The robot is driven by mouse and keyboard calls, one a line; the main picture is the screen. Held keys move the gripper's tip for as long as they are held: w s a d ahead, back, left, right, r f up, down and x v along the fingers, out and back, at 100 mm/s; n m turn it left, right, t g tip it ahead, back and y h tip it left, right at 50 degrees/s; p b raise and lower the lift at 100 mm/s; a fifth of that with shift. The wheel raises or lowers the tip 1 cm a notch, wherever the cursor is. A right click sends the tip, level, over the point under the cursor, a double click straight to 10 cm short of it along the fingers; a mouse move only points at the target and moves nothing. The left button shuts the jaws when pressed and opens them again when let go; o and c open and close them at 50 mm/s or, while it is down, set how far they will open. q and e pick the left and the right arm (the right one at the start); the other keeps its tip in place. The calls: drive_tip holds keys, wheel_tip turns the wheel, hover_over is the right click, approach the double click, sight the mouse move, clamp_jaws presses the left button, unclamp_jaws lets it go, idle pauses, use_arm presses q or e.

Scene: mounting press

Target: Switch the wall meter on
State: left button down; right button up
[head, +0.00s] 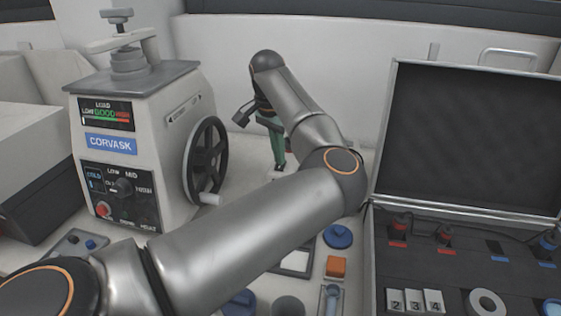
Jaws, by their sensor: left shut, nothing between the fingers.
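I cannot make out a wall meter or its switch in the head view; my left arm covers part of the back wall. My left arm comes in from the lower left, bends at the right, and reaches back toward the wall. My left gripper (242,118) is the dark part below the wrist, to the right of the press's handwheel and apart from it. It is shut with nothing in it; its fingertips are small and hard to see. My right gripper is not in view.
A mounting press (137,150) with a handwheel (206,160) stands at the left. A green upright thing (276,143) is partly hidden behind my arm. An open black case (466,140) stands at the right. A blue knobbed disc (338,236) and an orange block (336,267) lie between.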

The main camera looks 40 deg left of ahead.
sight(279, 167)
use_arm(q)
wheel_tip(279, 167, up, 6)
drive_tip(key=p, duration=0.3)
drive_tip(key=shift+p, duration=0.4)
idle(0.3)
